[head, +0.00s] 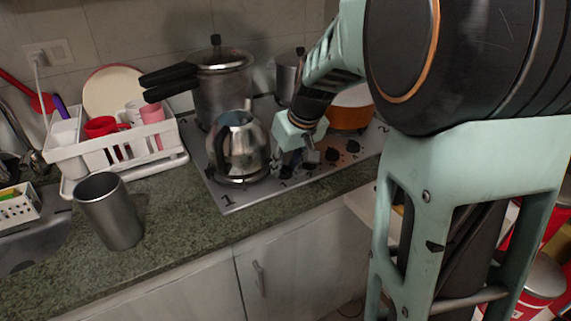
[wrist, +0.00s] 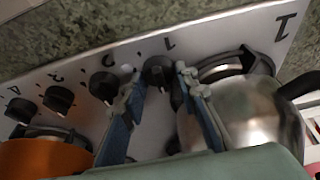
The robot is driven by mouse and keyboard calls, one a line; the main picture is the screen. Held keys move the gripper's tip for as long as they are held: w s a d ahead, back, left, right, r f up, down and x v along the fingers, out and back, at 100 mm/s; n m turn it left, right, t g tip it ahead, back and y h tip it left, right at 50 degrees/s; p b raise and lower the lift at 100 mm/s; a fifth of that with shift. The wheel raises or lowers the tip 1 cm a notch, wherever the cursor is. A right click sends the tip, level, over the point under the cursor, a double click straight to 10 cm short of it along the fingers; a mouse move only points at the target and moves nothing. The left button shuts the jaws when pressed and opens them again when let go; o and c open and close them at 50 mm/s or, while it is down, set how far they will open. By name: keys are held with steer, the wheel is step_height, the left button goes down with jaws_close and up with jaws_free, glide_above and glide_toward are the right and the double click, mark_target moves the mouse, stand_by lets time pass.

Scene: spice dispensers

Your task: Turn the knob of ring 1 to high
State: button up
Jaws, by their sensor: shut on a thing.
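The hob (head: 222,190) is a grey plate on the counter, with a large "1" at its front left corner. The black knob of ring 1 (wrist: 158,72) sits beside a small "1" in the wrist view. My gripper (wrist: 157,82) has one finger on each side of this knob and is shut on it. In the head view my gripper (head: 297,160) reaches down to the front of the hob, and it partly hides the knob. The knob's exact setting is hard to read. A steel kettle (head: 240,148) stands on ring 1, close beside my gripper.
More black knobs (wrist: 103,86) run along the hob's edge to the left in the wrist view. An orange pot (head: 350,115) and a pressure cooker (head: 220,88) stand on the hob. A steel cup (head: 110,212) and a white dish rack (head: 85,150) are on the counter at left.

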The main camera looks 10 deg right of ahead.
steer(key=shift+r+m, duration=0.1)
steer(key=shift+m, duration=0.2)
steer(key=shift+c, duration=0.2)
steer(key=m+h+p, duration=0.1)
steer(key=m+p, duration=0.2)
steer(key=shift+a, duration=0.15)
steer(key=shift+m+h+p, duration=0.4)
steer(key=shift+m+h, duration=0.4)
steer(key=shift+m, duration=0.8)
steer(key=o, duration=1.2)
steer(key=shift+c, duration=0.2)
